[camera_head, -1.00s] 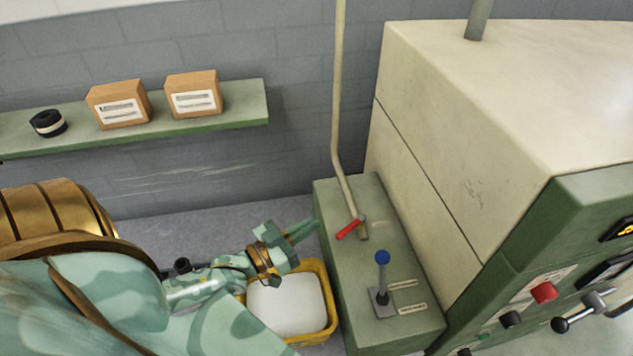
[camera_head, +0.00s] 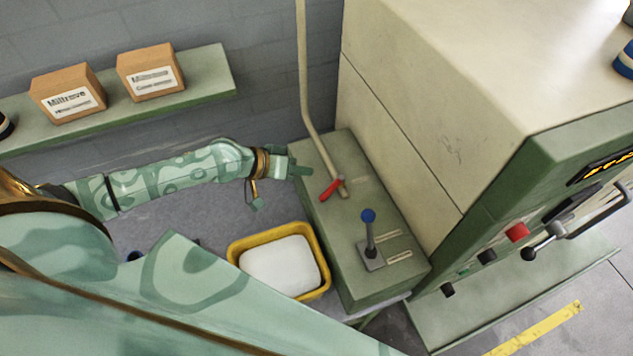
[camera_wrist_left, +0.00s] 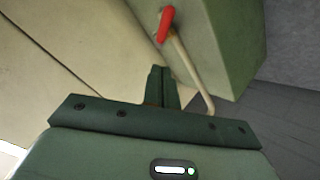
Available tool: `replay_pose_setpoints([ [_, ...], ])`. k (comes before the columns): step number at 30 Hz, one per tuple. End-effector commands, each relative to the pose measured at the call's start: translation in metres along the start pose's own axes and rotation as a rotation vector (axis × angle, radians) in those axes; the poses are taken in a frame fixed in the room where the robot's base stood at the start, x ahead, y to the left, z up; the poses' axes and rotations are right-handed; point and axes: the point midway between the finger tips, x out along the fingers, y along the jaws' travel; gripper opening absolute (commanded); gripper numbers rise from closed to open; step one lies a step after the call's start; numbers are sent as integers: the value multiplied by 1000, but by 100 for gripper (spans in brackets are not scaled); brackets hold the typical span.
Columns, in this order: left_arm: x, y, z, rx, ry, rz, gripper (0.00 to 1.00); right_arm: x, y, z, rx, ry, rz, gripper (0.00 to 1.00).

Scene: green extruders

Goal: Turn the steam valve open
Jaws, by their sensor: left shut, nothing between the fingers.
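The steam valve shows as a red lever (camera_head: 331,188) at the foot of a cream pipe (camera_head: 304,75), on top of a green box (camera_head: 370,205). The lever lies slanted, its free end toward the lower left. My left gripper (camera_head: 303,171) is shut and empty by the box's left edge, a little up and left of the lever. In the left wrist view the closed fingers (camera_wrist_left: 160,85) point toward the red lever (camera_wrist_left: 165,24), with a visible gap between them. My right gripper is not in view.
A big cream and green machine (camera_head: 450,90) rises at right. A wall shelf (camera_head: 205,85) holds two cartons.

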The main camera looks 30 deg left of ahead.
Motion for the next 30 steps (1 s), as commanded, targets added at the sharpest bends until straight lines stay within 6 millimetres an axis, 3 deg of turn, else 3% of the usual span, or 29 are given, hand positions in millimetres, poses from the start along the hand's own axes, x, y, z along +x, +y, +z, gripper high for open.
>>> replay_pose_setpoints([
  [4,31,2,-1,-1,2,3,0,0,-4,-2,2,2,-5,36],
  [9,47,1,19,-2,0,1,0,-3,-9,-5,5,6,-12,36],
  [16,55,0,28,0,1,0,0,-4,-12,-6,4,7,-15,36],
  [30,61,6,27,0,1,2,0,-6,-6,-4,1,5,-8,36],
])
